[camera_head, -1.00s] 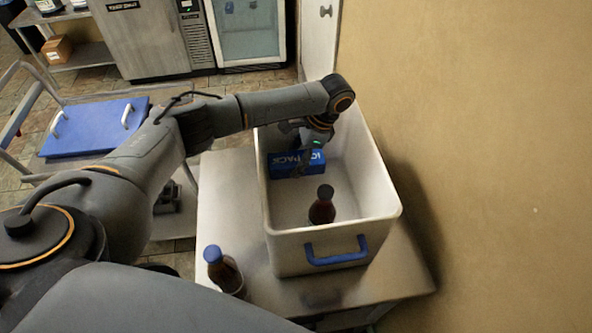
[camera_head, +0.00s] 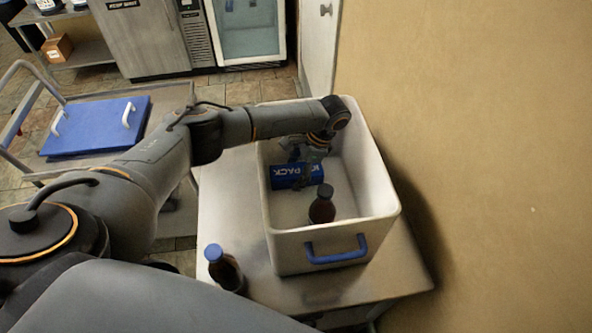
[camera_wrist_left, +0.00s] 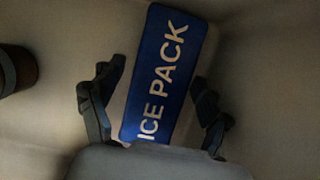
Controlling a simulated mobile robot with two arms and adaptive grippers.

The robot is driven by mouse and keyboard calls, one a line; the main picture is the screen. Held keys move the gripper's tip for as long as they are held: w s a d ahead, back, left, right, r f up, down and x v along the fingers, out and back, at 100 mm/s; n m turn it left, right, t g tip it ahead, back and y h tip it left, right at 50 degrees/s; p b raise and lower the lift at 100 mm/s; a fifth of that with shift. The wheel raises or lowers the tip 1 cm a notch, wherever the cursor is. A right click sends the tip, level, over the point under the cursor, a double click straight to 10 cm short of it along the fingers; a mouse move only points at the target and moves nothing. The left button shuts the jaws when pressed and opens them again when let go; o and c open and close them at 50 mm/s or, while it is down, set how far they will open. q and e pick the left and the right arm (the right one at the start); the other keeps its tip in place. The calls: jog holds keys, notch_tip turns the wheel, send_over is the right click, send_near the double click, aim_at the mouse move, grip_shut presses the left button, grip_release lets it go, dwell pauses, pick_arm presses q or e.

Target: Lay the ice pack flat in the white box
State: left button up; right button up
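The blue ice pack (camera_head: 290,177) is inside the white box (camera_head: 385,205), near its left wall, with its white lettering showing. It also shows in the left wrist view (camera_wrist_left: 165,75), label towards the camera. I cannot tell whether all of it touches the box floor. My left gripper (camera_head: 308,160) is inside the box, right at the pack. In the left wrist view its two fingers (camera_wrist_left: 153,108) are spread, one on each side of the pack, with a gap visible at the left finger. My right gripper is not in view.
A dark bottle (camera_head: 322,206) stands in the box near the front; a blue-capped bottle (camera_head: 226,270) stands outside on the metal table (camera_head: 225,205). The box has a blue handle (camera_head: 337,251). A blue lid (camera_head: 95,127) lies on a cart at left. A wall is close on the right.

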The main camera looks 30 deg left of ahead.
pick_arm(q)
jog(key=shift+r, duration=0.2)
jog(key=shift+w+d+r, duration=0.1)
jog(key=shift+w+r, duration=0.05)
jog(key=shift+r, duration=0.05)
jog(key=b+v, duration=0.3)
jog(key=v, duration=0.7)
jog(key=shift+d+r, duration=0.1)
jog(key=shift+r, duration=0.15)
jog(key=shift+d+r, duration=0.1)
jog(key=shift+r, duration=0.35)
